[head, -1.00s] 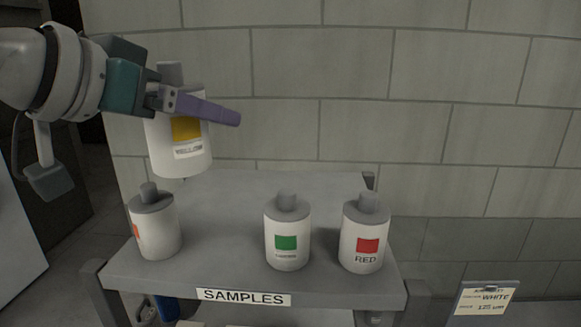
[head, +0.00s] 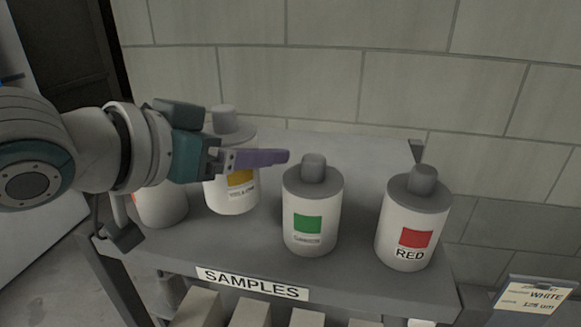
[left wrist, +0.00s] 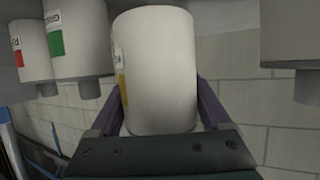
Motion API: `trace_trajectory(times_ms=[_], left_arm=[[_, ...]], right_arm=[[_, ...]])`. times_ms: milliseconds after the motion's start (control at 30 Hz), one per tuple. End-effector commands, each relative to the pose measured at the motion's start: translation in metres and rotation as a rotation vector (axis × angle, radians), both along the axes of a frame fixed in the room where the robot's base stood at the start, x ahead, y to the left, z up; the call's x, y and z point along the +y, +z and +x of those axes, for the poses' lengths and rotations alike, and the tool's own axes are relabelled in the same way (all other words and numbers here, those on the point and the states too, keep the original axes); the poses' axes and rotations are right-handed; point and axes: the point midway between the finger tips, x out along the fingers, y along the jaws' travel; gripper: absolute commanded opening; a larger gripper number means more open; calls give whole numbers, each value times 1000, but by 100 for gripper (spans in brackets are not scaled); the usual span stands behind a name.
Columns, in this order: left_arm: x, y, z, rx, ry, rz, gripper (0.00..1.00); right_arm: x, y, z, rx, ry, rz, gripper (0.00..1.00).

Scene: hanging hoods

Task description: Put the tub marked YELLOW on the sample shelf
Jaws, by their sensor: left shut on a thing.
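The tub marked YELLOW (head: 238,200) is a white tub with a grey cap and a yellow square, upright at the sample shelf (head: 345,275). It is between the tub at the left and the green-marked tub. I cannot tell whether its base touches the shelf top. My left gripper (head: 265,158) is shut on it, with the purple fingers around its body and hiding part of its upper side. In the left wrist view the held tub (left wrist: 160,75) sits between the two fingers, its cap hidden. My right gripper is not in view.
The green-marked tub (head: 312,210) and the RED tub (head: 412,218) stand at right on the shelf. Another tub (head: 162,205) stands at left, partly behind my arm. A SAMPLES label (head: 252,284) is on the front edge. A block wall (head: 420,90) is behind.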

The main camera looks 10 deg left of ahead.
Motion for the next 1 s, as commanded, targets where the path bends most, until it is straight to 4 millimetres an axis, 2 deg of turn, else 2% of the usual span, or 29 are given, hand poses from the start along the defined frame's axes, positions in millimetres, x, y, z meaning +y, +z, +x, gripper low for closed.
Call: trace_trajectory(times_ms=[167,367,767,800,900,1000], left_arm=[[-1,-14,-2,-2,-2,-1,46],[-3,-45,-6,-1,-5,-1,46],[-4,-46,-7,-1,-5,-2,46],[-4,-47,-7,1,-5,0,84],[-4,-47,-7,1,-5,0,94],[-4,-47,-7,1,-5,0,94]], right_arm=[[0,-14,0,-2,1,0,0],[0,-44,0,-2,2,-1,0],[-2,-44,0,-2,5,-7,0],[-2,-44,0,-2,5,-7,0],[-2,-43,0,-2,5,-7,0],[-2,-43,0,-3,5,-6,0]])
